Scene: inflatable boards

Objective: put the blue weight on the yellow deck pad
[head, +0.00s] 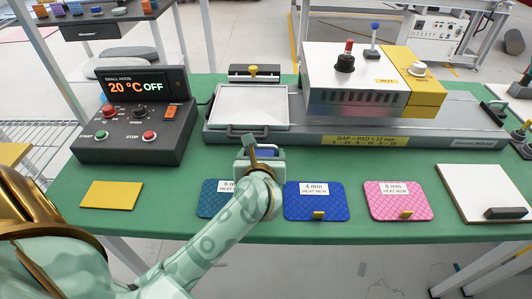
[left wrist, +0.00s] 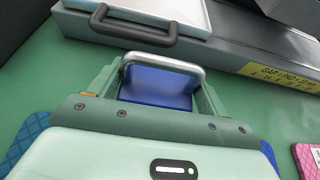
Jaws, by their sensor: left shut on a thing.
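My left gripper (head: 260,153) is over the middle of the green table, just in front of the white tray. It is shut on the blue weight (left wrist: 158,88), which has a silver handle and sits between the two fingers in the left wrist view. In the head view only a little of the blue weight (head: 267,152) shows behind the gripper. The yellow deck pad (head: 111,195) lies flat and bare on the table at the front left, well left of the gripper. I cannot tell how high the weight is held. My right gripper is not in view.
A dark control box (head: 130,130) reading 20 °C stands behind the yellow pad. Teal (head: 208,205), blue (head: 315,208) and pink (head: 400,208) patches lie along the front. A white tray (head: 250,107) on a grey rail and a white-and-yellow machine (head: 350,80) are behind.

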